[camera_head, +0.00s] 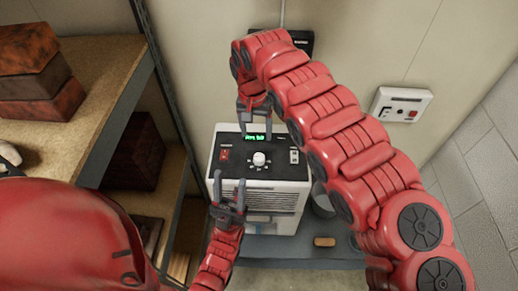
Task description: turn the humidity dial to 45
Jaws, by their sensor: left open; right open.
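The humidity dial (259,159) is a white knob in the middle of the dark top panel of a white box-shaped unit (262,201). A green display (255,138) sits just behind the dial; its text is too small to read. A red switch (225,155) is left of the dial, and a small light-coloured control (294,156) is to its right. My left gripper (230,190) is open and empty in front of the unit, lower left of the dial. My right gripper (254,121) is open above the back of the panel, behind the dial and apart from it.
Wooden shelving with brown boxes (38,85) stands on the left, close to my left arm. A wall panel with a red button (401,104) is on the right. The unit stands on a grey surface (285,249) with a small tan object (324,241) to its right.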

